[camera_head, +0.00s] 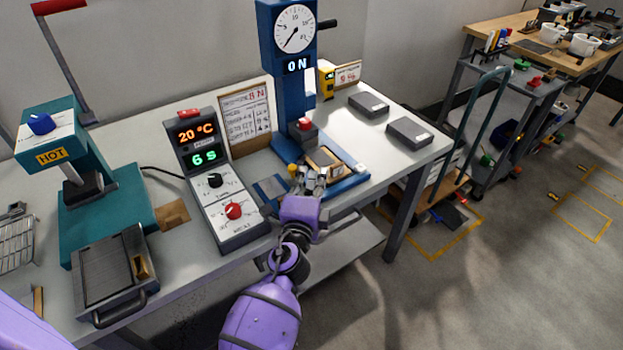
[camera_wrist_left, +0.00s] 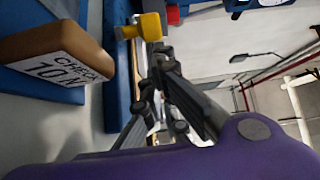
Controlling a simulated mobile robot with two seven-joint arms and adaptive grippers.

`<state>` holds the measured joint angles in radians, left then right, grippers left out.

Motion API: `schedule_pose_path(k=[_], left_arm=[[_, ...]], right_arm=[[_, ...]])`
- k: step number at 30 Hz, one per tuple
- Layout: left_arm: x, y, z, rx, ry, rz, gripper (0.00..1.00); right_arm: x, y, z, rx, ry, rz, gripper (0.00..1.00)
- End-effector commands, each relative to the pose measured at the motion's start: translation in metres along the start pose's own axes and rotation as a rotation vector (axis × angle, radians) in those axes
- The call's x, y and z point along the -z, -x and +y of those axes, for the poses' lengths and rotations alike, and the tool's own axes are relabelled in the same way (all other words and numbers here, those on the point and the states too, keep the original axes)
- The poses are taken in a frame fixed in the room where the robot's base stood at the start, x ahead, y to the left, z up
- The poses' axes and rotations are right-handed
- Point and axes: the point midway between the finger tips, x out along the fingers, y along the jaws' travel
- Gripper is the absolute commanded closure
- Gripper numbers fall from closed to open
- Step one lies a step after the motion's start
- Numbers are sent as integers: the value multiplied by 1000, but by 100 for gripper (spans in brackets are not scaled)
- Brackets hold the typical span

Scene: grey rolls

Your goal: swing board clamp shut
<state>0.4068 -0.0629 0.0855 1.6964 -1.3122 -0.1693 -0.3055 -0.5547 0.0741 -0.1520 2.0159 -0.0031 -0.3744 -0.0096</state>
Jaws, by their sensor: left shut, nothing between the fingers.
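A blue press stand (camera_head: 290,85) with a round dial and a "0 N" display stands at the back of the bench. A yellow knob (camera_head: 293,169), apparently the clamp's handle end, is at the left of its base, and also shows in the left wrist view (camera_wrist_left: 150,26). The rest of the clamp is mostly hidden, so I cannot tell its angle. A brown block with a white label (camera_head: 325,160) lies on the blue base; the wrist view shows a block labelled "CHECK 10 N" (camera_wrist_left: 65,55). My left gripper (camera_head: 311,174) is shut and empty, close beside the knob; contact is unclear.
A grey control box (camera_head: 226,205) reading 20 °C and 6 s stands left of the press. A teal heated press (camera_head: 95,205) is further left. Two grey blocks (camera_head: 410,133) lie on the right of the bench. A trolley (camera_head: 510,100) stands apart at right.

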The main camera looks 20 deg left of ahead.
Motion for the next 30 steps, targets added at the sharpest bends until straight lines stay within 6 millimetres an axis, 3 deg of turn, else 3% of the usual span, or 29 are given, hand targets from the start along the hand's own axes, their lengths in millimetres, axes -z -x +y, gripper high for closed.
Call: schedule_pose_path(k=[4, 11, 23, 30], left_arm=[[-3, 2, 1, -1, 0, 0, 100], [-24, 12, -1, -1, -1, -1, 100], [-24, 14, -1, -1, 1, 0, 100], [-24, 49, 0, -3, 2, -1, 100]], right_arm=[[1, 0, 0, 0, 0, 1, 100], [-1, -1, 0, 1, 1, -2, 100], [2, -2, 0, 0, 2, 4, 100], [0, -2, 0, 0, 2, 1, 100]])
